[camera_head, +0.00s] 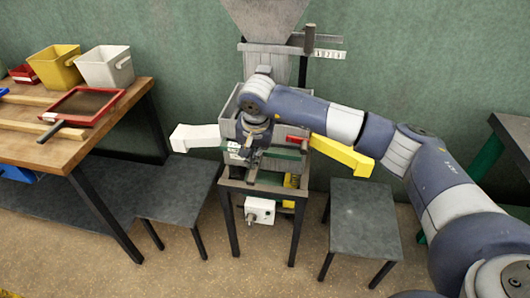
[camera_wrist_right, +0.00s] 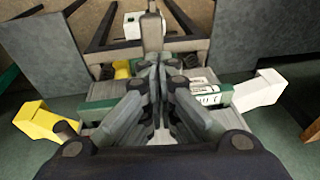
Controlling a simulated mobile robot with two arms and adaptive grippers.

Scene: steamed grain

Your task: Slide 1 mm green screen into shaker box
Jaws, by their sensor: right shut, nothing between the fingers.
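The shaker box (camera_head: 230,128) is the grey box on the dark stand under the hopper. The green screen (camera_head: 285,153) shows as a green edge across the front of the box, partly hidden by my gripper. In the right wrist view its green edge (camera_wrist_right: 98,104) shows on both sides of my fingers. My right gripper (camera_head: 252,170) is shut and empty at the front of the box, over the middle of the green edge. I cannot tell whether its fingers touch the screen, or how deep the screen sits. My left gripper is in neither view.
A white chute (camera_head: 195,137) sticks out left of the box and a yellow chute (camera_head: 342,155) right. Dark low stools (camera_head: 362,215) stand on both sides. A wooden table (camera_head: 120,120) at left holds a red-framed screen (camera_head: 104,116) and bins. The hopper (camera_head: 265,18) hangs above.

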